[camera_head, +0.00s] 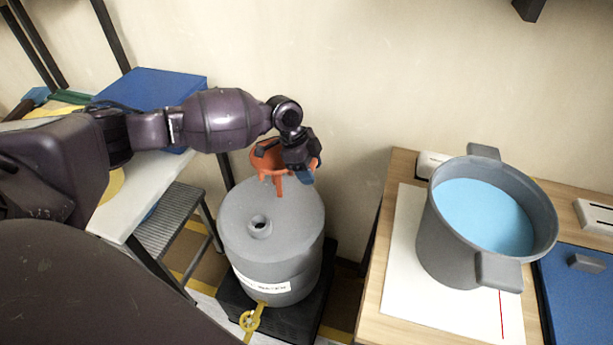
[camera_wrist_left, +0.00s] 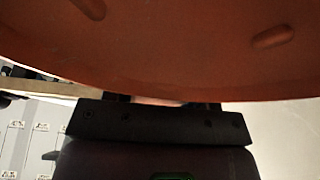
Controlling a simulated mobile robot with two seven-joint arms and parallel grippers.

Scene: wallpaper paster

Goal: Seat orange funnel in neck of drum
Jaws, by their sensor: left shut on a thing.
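The grey drum (camera_head: 285,232) stands upright on a black base on the floor. Its open neck (camera_head: 260,226) is on the top, toward the front left. My left gripper (camera_head: 308,165) is shut on the orange funnel (camera_head: 268,157) and holds it above the back part of the drum's top. The funnel's spout points down and is apart from the neck, behind it and slightly to the right. In the left wrist view the orange funnel (camera_wrist_left: 190,45) fills the upper part, and the fingertips are mostly hidden. My right gripper is not in view.
A wooden table (camera_head: 375,250) at right carries a grey pot (camera_head: 455,245) of light blue liquid on a white sheet. At left are a white table (camera_head: 150,185) with a blue box (camera_head: 150,88) and a grey step stool (camera_head: 172,215). A wall is behind the drum.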

